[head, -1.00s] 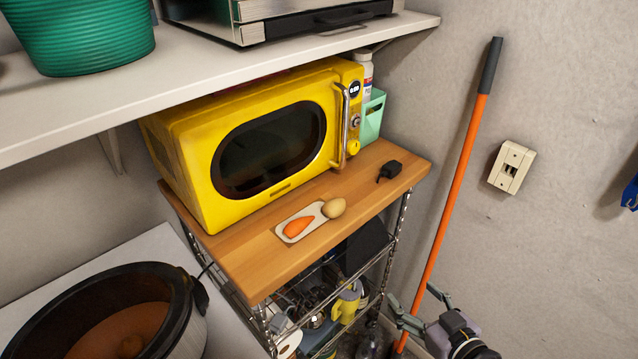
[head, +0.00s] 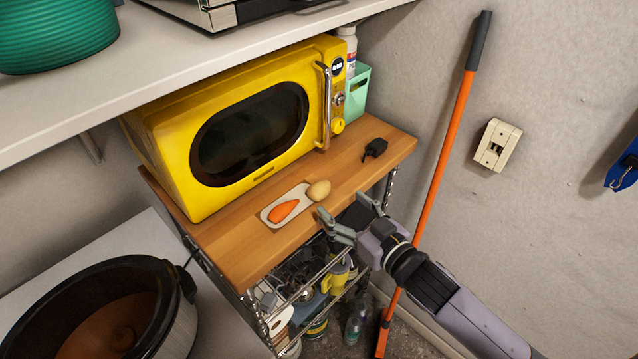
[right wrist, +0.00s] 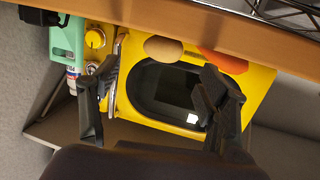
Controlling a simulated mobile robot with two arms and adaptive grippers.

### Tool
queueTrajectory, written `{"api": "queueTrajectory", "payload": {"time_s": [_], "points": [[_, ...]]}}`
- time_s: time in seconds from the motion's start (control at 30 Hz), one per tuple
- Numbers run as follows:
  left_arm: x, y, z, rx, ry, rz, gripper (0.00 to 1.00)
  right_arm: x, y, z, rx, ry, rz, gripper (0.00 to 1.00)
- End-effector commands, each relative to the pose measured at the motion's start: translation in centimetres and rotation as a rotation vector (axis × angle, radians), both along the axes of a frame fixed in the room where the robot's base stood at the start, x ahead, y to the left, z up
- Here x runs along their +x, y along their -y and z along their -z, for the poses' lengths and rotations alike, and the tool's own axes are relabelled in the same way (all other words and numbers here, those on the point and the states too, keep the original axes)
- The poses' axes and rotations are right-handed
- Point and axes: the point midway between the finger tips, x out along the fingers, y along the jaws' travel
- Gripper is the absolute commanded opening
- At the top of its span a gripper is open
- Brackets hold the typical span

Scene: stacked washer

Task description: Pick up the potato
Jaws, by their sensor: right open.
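The potato (head: 319,190) is tan and rounded. It sits on the wooden top at the right end of a small pale tray (head: 268,215), beside an orange carrot (head: 284,210). My right gripper (head: 350,217) is open and empty, near the front edge of the wooden top, to the right of and nearer than the potato. The right wrist view looks upside down; there the potato (right wrist: 163,49) shows beyond and between the open fingers (right wrist: 155,105), apart from them. My left gripper is not in view.
A yellow microwave (head: 250,130) stands behind the tray. A small black object (head: 375,148) lies on the right of the wooden top (head: 350,180). A wire rack with several items is below. An orange-handled pole (head: 447,150) leans on the wall at right. A dark pot (head: 95,310) is at lower left.

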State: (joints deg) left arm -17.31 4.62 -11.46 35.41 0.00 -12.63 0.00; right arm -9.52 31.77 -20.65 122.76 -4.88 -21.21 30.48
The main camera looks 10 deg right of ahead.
Motion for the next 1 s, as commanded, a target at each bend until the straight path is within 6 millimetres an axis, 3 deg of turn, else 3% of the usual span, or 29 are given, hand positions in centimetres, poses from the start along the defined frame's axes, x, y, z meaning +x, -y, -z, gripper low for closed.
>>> {"api": "queueTrajectory", "payload": {"time_s": [0.6,0.87,1.0], "points": [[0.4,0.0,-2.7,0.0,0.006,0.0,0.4,5.9,-2.9,0.8,0.001,-0.001,0.0,0.69],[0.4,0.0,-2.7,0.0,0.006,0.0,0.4,6.1,-3.0,1.0,0.0,-0.001,0.0,0.69],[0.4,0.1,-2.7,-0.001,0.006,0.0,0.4,6.1,-3.0,1.0,0.0,-0.001,0.0,0.61]]}}
